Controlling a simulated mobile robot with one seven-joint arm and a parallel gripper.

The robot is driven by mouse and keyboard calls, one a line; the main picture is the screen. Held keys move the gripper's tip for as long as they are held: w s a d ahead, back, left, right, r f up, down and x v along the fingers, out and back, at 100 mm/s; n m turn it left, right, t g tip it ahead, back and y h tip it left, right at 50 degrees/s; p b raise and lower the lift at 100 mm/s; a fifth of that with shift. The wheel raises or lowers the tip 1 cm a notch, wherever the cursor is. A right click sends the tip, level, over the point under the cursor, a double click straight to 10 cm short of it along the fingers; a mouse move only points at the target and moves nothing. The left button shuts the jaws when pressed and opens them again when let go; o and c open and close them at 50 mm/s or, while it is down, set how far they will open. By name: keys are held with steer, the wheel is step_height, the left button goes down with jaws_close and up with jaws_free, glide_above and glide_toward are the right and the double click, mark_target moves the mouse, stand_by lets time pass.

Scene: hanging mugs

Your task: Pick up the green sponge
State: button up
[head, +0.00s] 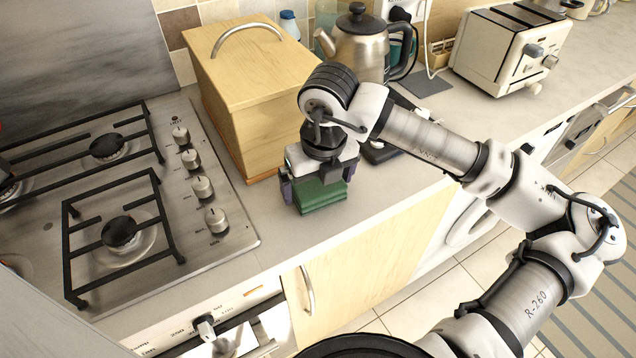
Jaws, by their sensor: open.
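The green sponge (320,197) is on the light grey counter, just right of the stove and in front of the wooden box. My gripper (318,187) is right above it, pointing down. One finger shows at the sponge's left side and the other near its right side. The jaws are open around the sponge. The gripper body hides the sponge's back part, and I cannot tell whether the fingers touch it.
A wooden box (245,95) stands close behind my gripper. A gas stove (115,205) with knobs lies to the left. A kettle (358,45) and a white toaster (510,48) stand farther back. The counter's front edge is near; bare counter lies to the right.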

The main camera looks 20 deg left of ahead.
mark_target(318, 183)
steer(key=shift+f, duration=0.45)
steer(key=shift+c, duration=0.3)
steer(key=c, duration=0.7)
steer(key=shift+w+r, duration=0.1)
steer(key=shift+r, duration=0.1)
steer(key=shift+c, duration=0.2)
step_height(318, 183, up, 20)
steer(key=b, duration=0.3)
steer(key=shift+f, duration=0.15)
